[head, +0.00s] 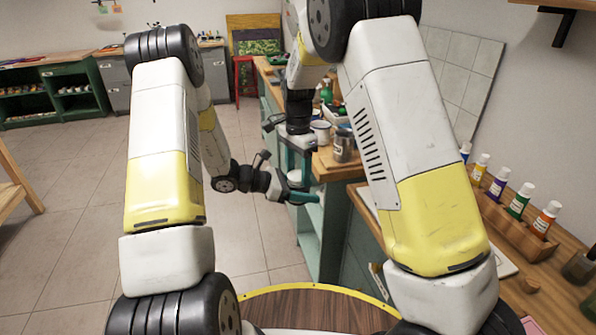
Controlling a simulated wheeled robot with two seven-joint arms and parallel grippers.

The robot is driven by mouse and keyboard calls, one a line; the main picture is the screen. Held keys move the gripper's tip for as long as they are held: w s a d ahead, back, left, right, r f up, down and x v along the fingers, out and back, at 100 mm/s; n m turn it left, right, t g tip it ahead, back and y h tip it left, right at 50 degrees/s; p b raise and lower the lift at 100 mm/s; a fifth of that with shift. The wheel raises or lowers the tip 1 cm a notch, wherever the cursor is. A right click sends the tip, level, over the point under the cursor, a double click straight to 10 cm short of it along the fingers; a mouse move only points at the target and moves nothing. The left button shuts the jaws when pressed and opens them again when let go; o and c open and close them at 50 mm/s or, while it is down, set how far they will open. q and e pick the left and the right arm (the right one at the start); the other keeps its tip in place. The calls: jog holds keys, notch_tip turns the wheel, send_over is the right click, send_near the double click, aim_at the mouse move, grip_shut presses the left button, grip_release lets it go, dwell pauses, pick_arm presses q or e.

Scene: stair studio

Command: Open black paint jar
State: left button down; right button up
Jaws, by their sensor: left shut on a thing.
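My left gripper (301,196) reaches in from the left, with teal fingers beside the wooden-topped teal cabinet. It is shut on a small pale thing, probably a jar (295,178), mostly hidden by the fingers. I cannot make out black paint or a lid on it. My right gripper (298,146) points down from above, over the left gripper and close to the held thing. Its fingertips are too small and dark to tell whether they are open or touching anything.
A metal can (343,146) and a white pot (321,131) stand on the wooden worktop (340,170) just right of the grippers. Several paint bottles (497,184) stand in a wooden rack on the right bench. Open tiled floor (70,190) lies to the left.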

jog(key=shift+c, duration=1.3)
jog(key=n, duration=0.3)
jog(key=o, duration=1.6)
jog(key=shift+c, duration=0.2)
jog(key=shift+a+r, duration=0.1)
jog(key=shift+r, duration=2.2)
